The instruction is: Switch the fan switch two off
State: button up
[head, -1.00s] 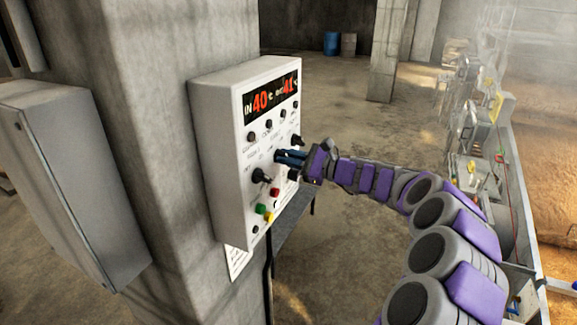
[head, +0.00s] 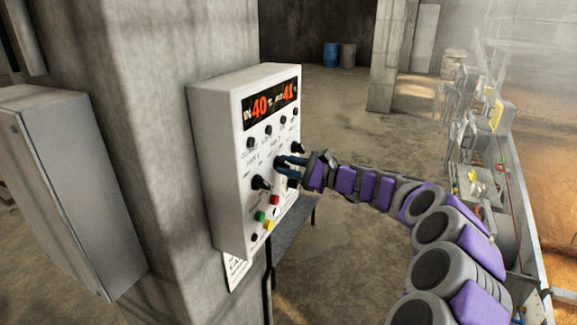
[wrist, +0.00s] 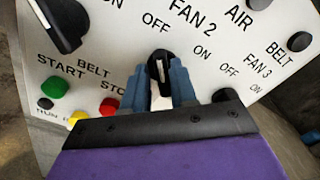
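The FAN 2 switch (wrist: 161,66) is a black knob with a white mark on the white control panel (wrist: 110,50). In the wrist view its mark points up toward the word OFF; ON is to its right. My gripper (wrist: 161,84) has its two blue fingers on either side of this knob, with a gap between them below it. I cannot tell whether the fingers touch the knob. In the head view my gripper (head: 284,168) is at the panel's front with its fingers apart, and they partly hide the switch.
Another black switch (wrist: 56,24) is at upper left in the wrist view, and the FAN 3 switch (wrist: 231,98) is at right. Green (wrist: 55,87) and red (wrist: 103,106) buttons are below. A grey box (head: 75,185) hangs on the pillar's left side.

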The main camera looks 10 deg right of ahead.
jog(key=shift+o, duration=1.1)
jog(key=shift+d, duration=0.1)
jog(key=shift+r, duration=0.1)
jog(key=shift+d, duration=0.1)
jog(key=v, duration=1.7)
jog(key=shift+d, duration=0.15)
